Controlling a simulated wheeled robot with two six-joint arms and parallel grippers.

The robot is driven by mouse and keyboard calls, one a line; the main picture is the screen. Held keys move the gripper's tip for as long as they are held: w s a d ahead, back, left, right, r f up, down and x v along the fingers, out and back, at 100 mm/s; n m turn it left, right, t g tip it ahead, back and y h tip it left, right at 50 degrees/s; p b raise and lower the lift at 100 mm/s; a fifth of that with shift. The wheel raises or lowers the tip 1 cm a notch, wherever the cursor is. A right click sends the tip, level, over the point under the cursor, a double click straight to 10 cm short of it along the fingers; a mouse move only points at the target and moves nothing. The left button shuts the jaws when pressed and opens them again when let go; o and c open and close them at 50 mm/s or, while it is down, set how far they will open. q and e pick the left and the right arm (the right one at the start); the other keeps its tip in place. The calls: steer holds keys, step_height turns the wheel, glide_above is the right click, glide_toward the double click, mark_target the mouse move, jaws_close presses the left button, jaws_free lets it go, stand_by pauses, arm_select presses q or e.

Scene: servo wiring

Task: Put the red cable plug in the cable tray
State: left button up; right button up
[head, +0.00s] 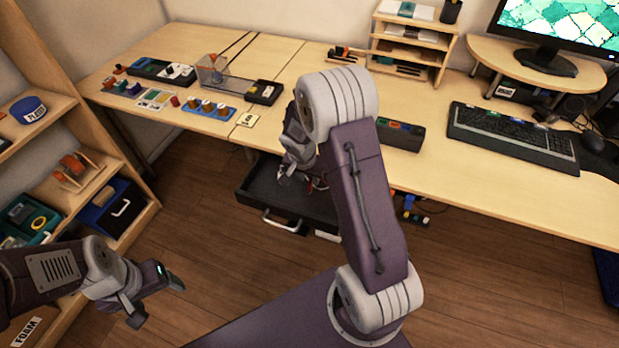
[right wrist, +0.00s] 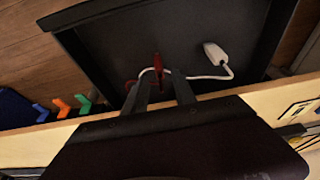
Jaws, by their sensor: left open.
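A dark open drawer (head: 262,193) sits under the desk's front edge; it also fills the upper part of the right wrist view (right wrist: 110,50). I cannot tell whether it is the cable tray. A small red piece (right wrist: 157,62), likely the red plug, shows over the drawer floor, with a white cable (right wrist: 200,77) running by it to a white connector (right wrist: 216,53). My right gripper (right wrist: 162,80) is open over the drawer, its fingers apart on either side of the red piece's near end. Contact cannot be told. My left gripper (head: 160,298) is open and empty at lower left.
The desk (head: 480,175) carries a keyboard (head: 512,135), a monitor (head: 560,25) and a blue servo rack (head: 208,110). A shelf unit (head: 140,180) stands at left. Coloured clips (right wrist: 62,106) hang by the desk edge near the drawer. The floor between shelf and drawer is clear.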

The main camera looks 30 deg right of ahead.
steer(key=p+v, duration=0.2)
steer(key=v, duration=0.8)
steer(key=s+a+n+y, duration=0.1)
steer(key=s+a+n, duration=0.3)
steer(key=s, duration=0.3)
steer(key=s+a+n+g+y, duration=0.1)
steer(key=s+a+n, duration=0.3)
steer(key=s, duration=0.3)
steer(key=shift+s+f+n+y, duration=0.35)
steer(key=shift+f+n+y, duration=0.05)
steer(key=shift+n, duration=0.4)
step_height(320, 180, up, 9)
steer(key=p, duration=0.8)
steer(key=shift+p, duration=0.35)
steer(key=shift+f, duration=0.1)
